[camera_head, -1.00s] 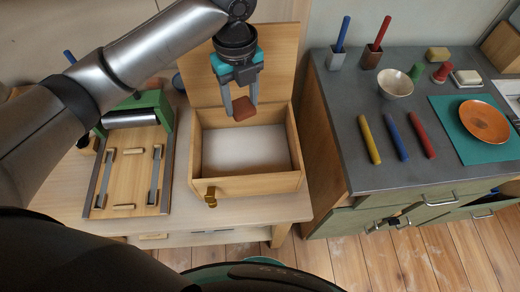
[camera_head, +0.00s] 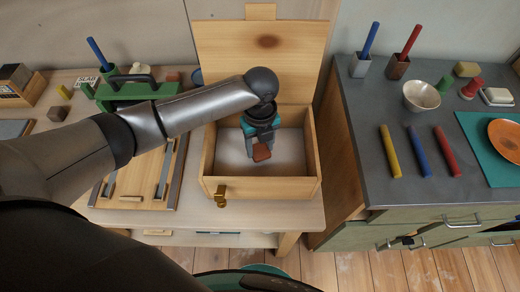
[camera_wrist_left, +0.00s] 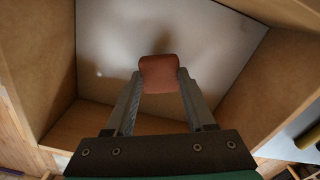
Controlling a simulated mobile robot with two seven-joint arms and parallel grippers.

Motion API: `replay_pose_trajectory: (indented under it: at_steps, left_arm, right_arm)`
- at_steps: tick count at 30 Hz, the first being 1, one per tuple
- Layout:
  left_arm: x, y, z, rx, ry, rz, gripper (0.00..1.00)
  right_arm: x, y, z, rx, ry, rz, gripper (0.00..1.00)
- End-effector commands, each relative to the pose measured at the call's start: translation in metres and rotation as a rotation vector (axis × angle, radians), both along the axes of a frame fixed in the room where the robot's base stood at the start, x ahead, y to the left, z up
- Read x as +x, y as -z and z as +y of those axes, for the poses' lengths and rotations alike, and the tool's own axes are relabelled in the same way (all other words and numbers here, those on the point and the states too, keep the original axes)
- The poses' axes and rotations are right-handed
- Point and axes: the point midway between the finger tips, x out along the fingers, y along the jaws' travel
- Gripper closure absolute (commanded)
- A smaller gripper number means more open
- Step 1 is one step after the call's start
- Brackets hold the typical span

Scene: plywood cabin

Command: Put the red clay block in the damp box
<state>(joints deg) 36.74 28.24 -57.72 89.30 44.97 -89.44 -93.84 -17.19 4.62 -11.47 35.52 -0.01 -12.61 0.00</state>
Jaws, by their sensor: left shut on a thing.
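The red clay block (camera_head: 262,153) is a small reddish-brown piece between the fingertips of my left gripper (camera_head: 258,148), which is shut on it. The damp box (camera_head: 262,188) is an open wooden box with a white floor and its lid (camera_head: 262,55) raised at the back. In the head view the gripper and block are inside the box's opening. In the left wrist view the block (camera_wrist_left: 159,74) is at the fingertips, with the white floor (camera_wrist_left: 205,45) beyond it and wooden walls around. I cannot tell if the block touches the floor. My right gripper is not in view.
A green-framed slab roller (camera_head: 128,92) stands left of the box. On the right, a grey counter (camera_head: 375,105) holds a bowl (camera_head: 421,95), several coloured sticks and an orange plate (camera_head: 507,137).

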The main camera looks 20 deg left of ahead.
Motion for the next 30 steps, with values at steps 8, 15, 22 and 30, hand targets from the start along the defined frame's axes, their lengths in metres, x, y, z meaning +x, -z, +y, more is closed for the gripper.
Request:
replay_pose_trajectory:
  at_steps: [8, 15, 22, 30]
  left_arm:
    - [0.000, 0.018, 0.000, -0.001, 0.000, -0.001, 1.00]
    - [0.000, 0.022, 0.000, 0.000, 0.000, 0.000, 0.44]
    - [0.000, 0.021, 0.000, 0.000, 0.000, 0.000, 0.18]
    - [0.000, 0.020, 0.000, 0.000, 0.000, 0.000, 0.15]
  right_arm:
    - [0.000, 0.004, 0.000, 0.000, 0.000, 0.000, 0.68]
    - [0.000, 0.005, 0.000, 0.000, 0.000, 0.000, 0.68]
    - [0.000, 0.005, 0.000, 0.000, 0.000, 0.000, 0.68]
    - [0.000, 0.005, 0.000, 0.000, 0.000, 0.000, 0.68]
